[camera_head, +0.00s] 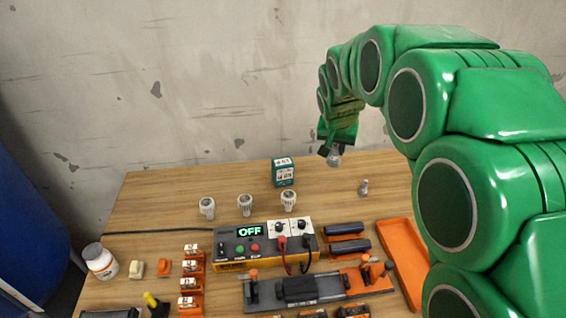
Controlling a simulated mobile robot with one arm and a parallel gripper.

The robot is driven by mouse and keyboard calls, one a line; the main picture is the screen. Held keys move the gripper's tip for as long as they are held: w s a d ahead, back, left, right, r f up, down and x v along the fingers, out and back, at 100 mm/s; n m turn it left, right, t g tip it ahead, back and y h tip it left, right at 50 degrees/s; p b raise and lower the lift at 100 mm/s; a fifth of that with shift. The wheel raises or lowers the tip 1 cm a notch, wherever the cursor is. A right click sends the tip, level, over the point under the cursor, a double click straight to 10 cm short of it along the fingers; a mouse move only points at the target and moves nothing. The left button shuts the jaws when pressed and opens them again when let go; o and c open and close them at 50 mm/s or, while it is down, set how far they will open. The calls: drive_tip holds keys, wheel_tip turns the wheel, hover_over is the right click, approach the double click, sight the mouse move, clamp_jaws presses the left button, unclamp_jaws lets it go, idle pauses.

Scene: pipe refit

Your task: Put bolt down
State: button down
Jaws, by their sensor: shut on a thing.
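My gripper (329,150) hangs at the end of my green arm, above the back of the wooden table (150,200). It is shut on a small pale grey piece, which I take as the bolt (334,160). The bolt shows just below the fingers, clear of the table top as far as I can tell. Its upper part is hidden by the gripper. Another small grey metal piece (364,187) stands upright on the table to the right of and below my gripper in the picture.
A green box (283,172) stands left of my gripper. Several white fittings, one here (245,204), stand in front of it. A control box reading OFF (265,245), a grey-orange fixture (315,288) and an orange tray (401,260) fill the front. The table's back left is clear.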

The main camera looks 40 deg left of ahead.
drive_tip(key=s+a+r+n, duration=0.1)
drive_tip(key=s+a, duration=0.2)
drive_tip(key=a, duration=0.2)
drive_tip(key=s+a+n, duration=0.1)
drive_tip(key=s+a, duration=0.2)
drive_tip(key=a, duration=0.3)
hover_over(283, 162)
drive_tip(key=shift+y, duration=0.3)
drive_tip(key=shift+a+f, duration=0.1)
drive_tip(key=shift+f, duration=6.35)
drive_tip(key=shift+f, duration=0.1)
drive_tip(key=c, duration=1)
unclamp_jaws()
drive_tip(key=shift+o, duration=0.2)
